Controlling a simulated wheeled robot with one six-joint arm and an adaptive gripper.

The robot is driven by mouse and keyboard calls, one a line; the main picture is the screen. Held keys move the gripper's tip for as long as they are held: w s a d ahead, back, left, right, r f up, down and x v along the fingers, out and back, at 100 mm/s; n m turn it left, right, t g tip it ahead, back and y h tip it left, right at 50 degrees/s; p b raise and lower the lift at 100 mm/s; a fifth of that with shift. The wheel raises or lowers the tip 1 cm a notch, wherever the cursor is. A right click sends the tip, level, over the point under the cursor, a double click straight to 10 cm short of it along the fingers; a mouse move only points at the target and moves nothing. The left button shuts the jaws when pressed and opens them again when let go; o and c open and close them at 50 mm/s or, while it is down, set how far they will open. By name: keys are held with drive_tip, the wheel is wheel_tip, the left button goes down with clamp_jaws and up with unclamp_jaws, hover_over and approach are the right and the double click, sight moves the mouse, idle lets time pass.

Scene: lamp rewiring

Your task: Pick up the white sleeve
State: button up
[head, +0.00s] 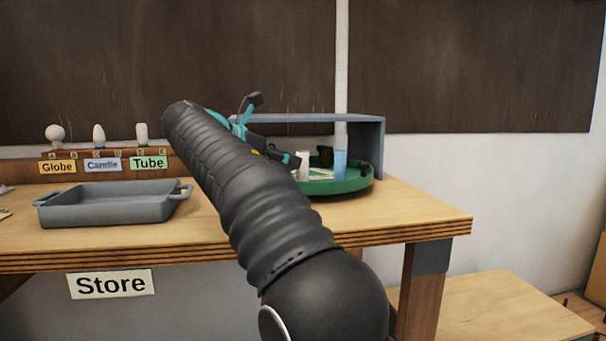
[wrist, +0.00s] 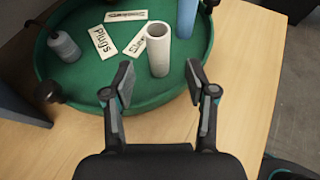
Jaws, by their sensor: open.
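The white sleeve (wrist: 158,52) is a hollow white tube standing upright on the green round tray (wrist: 90,88) in the wrist view. It also shows in the head view (head: 303,165), on the tray (head: 330,187) at the right of the bench. My gripper (wrist: 161,84) is open and empty in the wrist view. The sleeve stands just beyond the fingertips, roughly between their lines, and is not gripped. In the head view my arm hides part of the tray, and the gripper (head: 290,160) shows close to the sleeve.
A blue tube (wrist: 187,16) stands close to the sleeve, at its right. A grey capped object (wrist: 63,46) and label cards (wrist: 103,41) are on the tray. A grey shelf (head: 368,140) stands over the tray's back. A grey bin (head: 110,204) sits left on the bench.

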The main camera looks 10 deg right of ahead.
sight(303, 166)
drive_tip(key=shift+b+x, duration=0.65)
drive_tip(key=shift+x, duration=2.65)
drive_tip(key=shift+w+a, duration=0.1)
drive_tip(key=shift+c, duration=0.2)
drive_tip(key=shift+r, duration=0.1)
drive_tip(key=c, duration=0.8)
